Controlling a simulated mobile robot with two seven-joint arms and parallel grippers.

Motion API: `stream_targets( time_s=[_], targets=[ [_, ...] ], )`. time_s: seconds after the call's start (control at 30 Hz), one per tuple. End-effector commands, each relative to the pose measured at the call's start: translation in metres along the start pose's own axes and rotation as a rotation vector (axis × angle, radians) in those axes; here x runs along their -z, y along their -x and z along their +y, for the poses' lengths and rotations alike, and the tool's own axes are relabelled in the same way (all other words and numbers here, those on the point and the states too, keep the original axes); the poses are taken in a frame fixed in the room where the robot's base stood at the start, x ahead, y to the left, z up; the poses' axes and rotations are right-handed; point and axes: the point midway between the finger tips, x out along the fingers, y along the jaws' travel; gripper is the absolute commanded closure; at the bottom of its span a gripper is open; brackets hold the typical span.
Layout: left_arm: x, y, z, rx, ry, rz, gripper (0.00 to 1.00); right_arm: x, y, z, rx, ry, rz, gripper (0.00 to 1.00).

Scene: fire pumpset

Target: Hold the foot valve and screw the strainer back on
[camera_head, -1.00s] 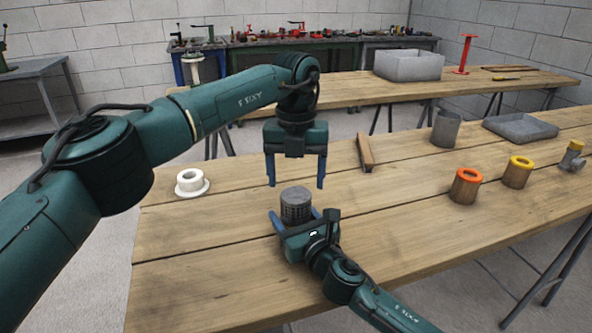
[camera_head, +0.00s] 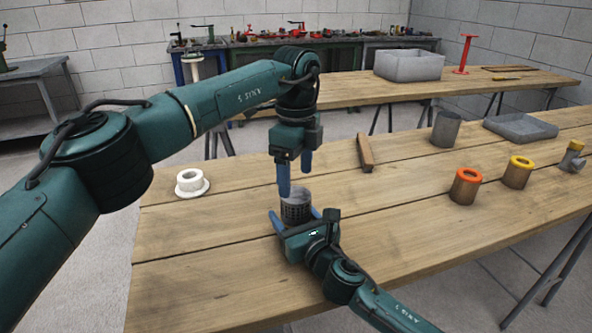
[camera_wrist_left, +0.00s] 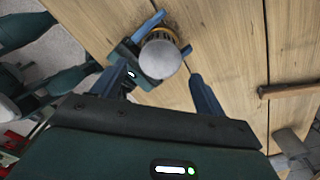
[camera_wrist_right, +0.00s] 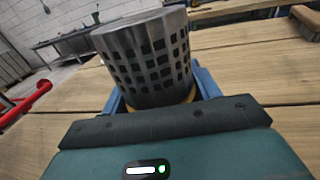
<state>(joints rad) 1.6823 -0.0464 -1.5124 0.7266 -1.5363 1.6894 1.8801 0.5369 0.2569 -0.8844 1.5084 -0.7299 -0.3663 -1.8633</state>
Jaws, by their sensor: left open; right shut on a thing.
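The grey perforated strainer (camera_head: 296,209) stands upright near the front of the workbench. In the right wrist view the strainer (camera_wrist_right: 150,62) sits on top of a yellow-ringed part, the foot valve (camera_wrist_right: 188,97), mostly hidden by my gripper. I cannot tell how tightly the two are joined. My right gripper (camera_head: 294,222) is shut on the foot valve, low around it. My left gripper (camera_head: 296,178) is open and points down just above the strainer. In the left wrist view the strainer's flat round top (camera_wrist_left: 160,58) lies between and beyond the fingers.
A white flanged ring (camera_head: 191,183) lies at left. A wooden block (camera_head: 365,153) lies behind my grippers. An orange-topped cylinder (camera_head: 465,186), a yellow-topped one (camera_head: 517,172), a grey cylinder (camera_head: 445,129) and a grey tray (camera_head: 520,127) stand at right. The front left bench is clear.

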Motion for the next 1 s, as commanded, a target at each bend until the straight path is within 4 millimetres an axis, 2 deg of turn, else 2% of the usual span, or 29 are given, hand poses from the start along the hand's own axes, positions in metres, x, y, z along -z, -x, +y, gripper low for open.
stream_targets(
  time_s=[0.17,0.5,0.7,1.0],
  targets=[
    [0.0,-0.005,0.0,-0.001,-0.001,0.0,0.27,0.0,0.0,0.0,0.0,0.0,0.0,1.0],
    [0.0,-0.055,0.001,-0.002,-0.002,0.001,0.27,0.0,0.0,0.0,0.0,0.0,0.0,1.0],
    [0.0,-0.075,0.001,0.0,-0.002,0.0,0.27,0.0,0.0,0.0,0.0,0.0,0.0,1.0],
    [0.0,-0.08,0.0,0.002,-0.002,-0.001,0.27,0.0,0.0,0.0,0.0,0.0,0.0,1.0]
  ],
)
